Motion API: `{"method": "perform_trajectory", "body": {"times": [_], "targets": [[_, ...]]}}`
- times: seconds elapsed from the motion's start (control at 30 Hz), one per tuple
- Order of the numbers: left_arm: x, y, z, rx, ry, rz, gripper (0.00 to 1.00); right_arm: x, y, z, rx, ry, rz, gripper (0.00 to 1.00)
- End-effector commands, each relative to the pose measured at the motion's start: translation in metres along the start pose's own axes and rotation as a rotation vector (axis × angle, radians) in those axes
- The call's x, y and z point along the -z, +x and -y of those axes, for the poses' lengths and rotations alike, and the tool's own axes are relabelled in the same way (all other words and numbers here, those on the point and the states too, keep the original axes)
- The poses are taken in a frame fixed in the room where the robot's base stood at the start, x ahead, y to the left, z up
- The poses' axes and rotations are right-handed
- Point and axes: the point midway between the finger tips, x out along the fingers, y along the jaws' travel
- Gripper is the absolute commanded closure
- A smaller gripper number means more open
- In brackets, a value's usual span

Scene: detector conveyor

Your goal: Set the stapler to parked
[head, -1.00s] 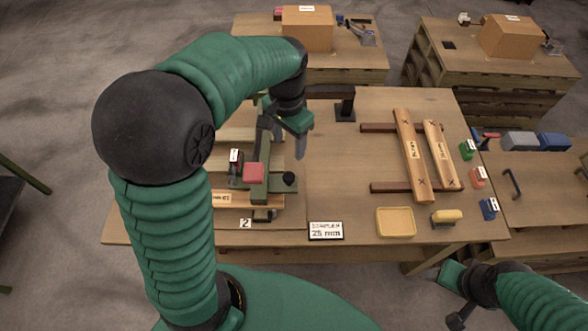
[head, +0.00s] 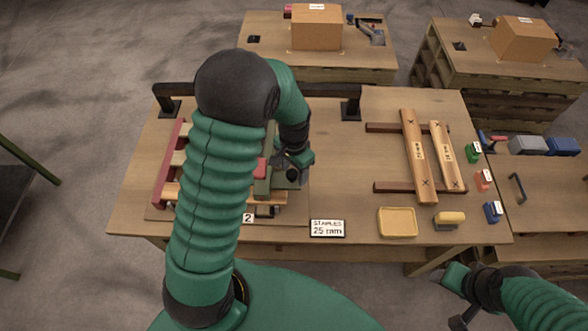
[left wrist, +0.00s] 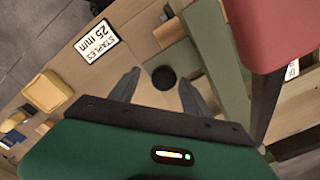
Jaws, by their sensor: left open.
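The stapler (head: 262,188) is a green frame with a red block (head: 262,167), partly hidden behind my left arm. In the left wrist view, its green bar (left wrist: 222,75) and red block (left wrist: 270,30) fill the right side. A round black knob (left wrist: 163,77) shows between the fingertips of my left gripper (left wrist: 160,82). The fingers are apart, one on each side of the knob, with no visible contact. In the head view my left gripper (head: 291,177) is at the stapler's right side. My right gripper (head: 456,290) is at the lower right, its jaws unclear.
A sign reading STAPLES 25 mm (head: 327,228), a yellow tray (head: 397,222) and a yellow-topped block (head: 449,219) lie along the front edge. Wooden boards (head: 420,155) rest on rails at the right. Black brackets (head: 351,103) stand at the back. The table's middle is clear.

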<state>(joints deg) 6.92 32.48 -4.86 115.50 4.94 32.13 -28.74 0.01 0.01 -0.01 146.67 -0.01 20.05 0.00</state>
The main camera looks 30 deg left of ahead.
Motion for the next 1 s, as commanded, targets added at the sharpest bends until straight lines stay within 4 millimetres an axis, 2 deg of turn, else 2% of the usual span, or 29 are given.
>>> {"method": "perform_trajectory", "body": {"times": [0.23, 0.6, 0.67, 1.0], "targets": [[0.0001, 0.0016, 0.0016, -0.001, -0.001, 0.0, 0.45, 0.0, 0.0, 0.0001, 0.0, 0.0, 0.0, 0.44], [0.0008, 0.0006, 0.0012, 0.001, -0.002, -0.001, 0.94, 0.0, 0.0, 0.0001, 0.0, 0.0, 0.0, 0.44], [0.001, 0.0005, 0.0012, 0.001, -0.001, -0.002, 1.0, 0.0, 0.0, 0.0001, 0.0, 0.0, 0.0, 0.44], [0.0017, -0.0006, 0.0012, 0.002, 0.0, -0.004, 1.0, 0.0001, -0.0003, 0.0001, 0.0, 0.0, 0.0, 0.44]]}}
